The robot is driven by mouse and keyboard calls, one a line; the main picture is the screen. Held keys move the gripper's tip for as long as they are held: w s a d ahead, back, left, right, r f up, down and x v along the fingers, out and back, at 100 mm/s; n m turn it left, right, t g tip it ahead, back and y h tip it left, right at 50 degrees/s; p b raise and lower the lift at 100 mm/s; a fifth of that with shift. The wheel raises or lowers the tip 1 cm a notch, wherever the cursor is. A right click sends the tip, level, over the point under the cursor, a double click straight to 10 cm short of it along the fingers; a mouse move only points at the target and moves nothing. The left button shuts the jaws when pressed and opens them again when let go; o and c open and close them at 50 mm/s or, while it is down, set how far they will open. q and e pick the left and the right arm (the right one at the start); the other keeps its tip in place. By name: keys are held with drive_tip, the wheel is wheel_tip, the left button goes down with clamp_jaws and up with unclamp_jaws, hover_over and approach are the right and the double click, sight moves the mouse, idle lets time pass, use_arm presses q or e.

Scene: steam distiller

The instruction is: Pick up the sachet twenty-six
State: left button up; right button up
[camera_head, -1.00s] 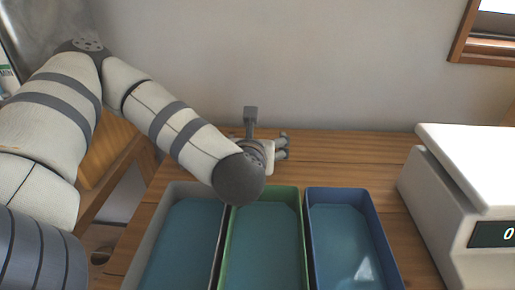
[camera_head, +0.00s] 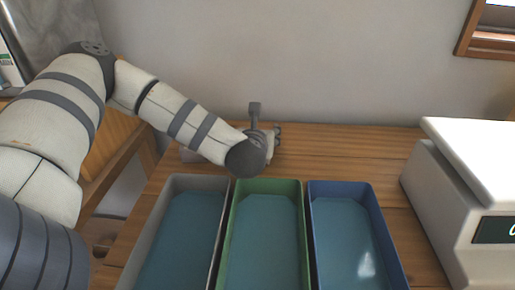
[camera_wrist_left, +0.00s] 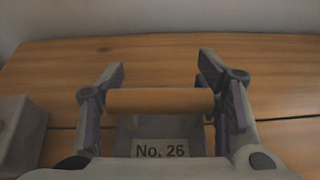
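The sachet twenty-six shows in the left wrist view as a grey packet with an orange-brown top band (camera_wrist_left: 160,101) and a label reading "No. 26" (camera_wrist_left: 161,149). It lies between the two fingers of my left gripper (camera_wrist_left: 163,92), which are spread wide, one on each side of it. The fingers are close to the band's ends, but I cannot tell whether they touch it. In the head view my left gripper (camera_head: 276,136) is low over the back of the table, mostly hidden by its wrist, and the sachet is hidden. My right gripper is not in view.
Grey (camera_head: 142,254), green (camera_head: 233,213) and blue (camera_head: 376,215) trays stand in front of the arm. A white scale (camera_head: 437,204) stands at the right. A grey block (camera_wrist_left: 20,134) is left of the gripper. The wooden table (camera_head: 345,150) is clear between gripper and scale.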

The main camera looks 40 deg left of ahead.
use_arm(q)
drive_tip(key=shift+c, duration=0.8)
drive_tip(key=shift+r, duration=0.1)
